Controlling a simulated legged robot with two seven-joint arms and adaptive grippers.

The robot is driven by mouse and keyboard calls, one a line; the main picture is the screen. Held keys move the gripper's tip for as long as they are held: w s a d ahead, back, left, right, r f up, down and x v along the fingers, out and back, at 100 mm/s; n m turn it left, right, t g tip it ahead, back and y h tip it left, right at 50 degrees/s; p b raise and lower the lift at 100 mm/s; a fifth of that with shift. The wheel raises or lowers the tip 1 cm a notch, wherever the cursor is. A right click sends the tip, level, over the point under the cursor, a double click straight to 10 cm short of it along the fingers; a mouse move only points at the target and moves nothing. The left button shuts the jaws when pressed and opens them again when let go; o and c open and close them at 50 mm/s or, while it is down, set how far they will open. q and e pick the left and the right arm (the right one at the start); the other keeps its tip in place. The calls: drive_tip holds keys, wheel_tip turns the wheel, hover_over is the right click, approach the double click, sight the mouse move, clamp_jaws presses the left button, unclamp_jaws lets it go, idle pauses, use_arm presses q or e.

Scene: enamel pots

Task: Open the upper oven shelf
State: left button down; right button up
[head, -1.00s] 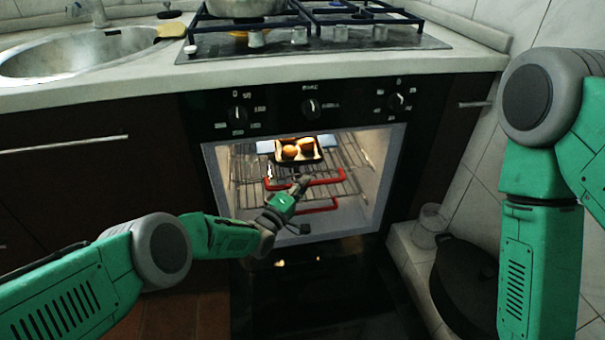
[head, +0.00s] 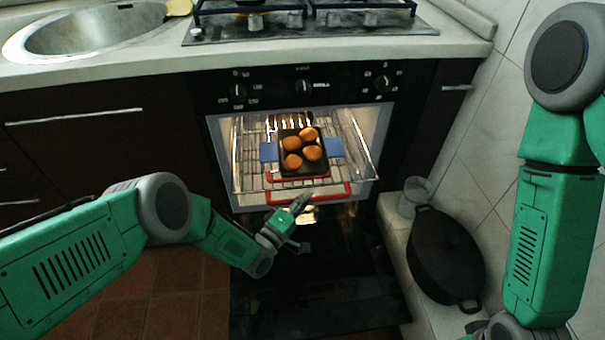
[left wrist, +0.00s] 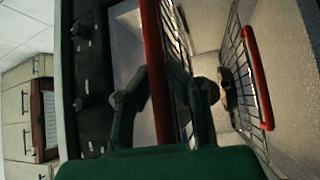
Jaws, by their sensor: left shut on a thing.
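The oven (head: 300,92) stands open under the counter, with its dark door (head: 315,290) folded down. The upper oven shelf (head: 241,178) is a wire rack that sticks out of the lit cavity and has a red front bar (head: 325,195). A dark tray (head: 288,172) with several round brown buns (head: 311,153) lies inside, with blue pieces at its sides. My left gripper (head: 302,201) is shut on the red front bar, which passes between its fingers in the left wrist view (left wrist: 158,70). A second red bar (left wrist: 258,78) lies deeper. My right gripper is outside the frame.
The stove (head: 310,32) and sink (head: 85,28) are above.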

use_arm(q)
drive_tip(key=s+d+p, duration=0.1)
drive_tip(key=s+p, duration=0.1)
drive_tip(key=s, duration=0.6)
drive_tip(key=shift+s+d+f, duration=0.25)
drive_tip(key=shift+d+f, duration=0.1)
drive_tip(key=shift+f, duration=0.05)
drive_tip(key=c, duration=1.5)
unclamp_jaws()
drive_tip(key=shift+c, duration=0.2)
drive_tip(key=shift+w+r, duration=0.1)
drive_tip(key=shift+w, duration=0.1)
drive_tip(key=v, duration=1.2)
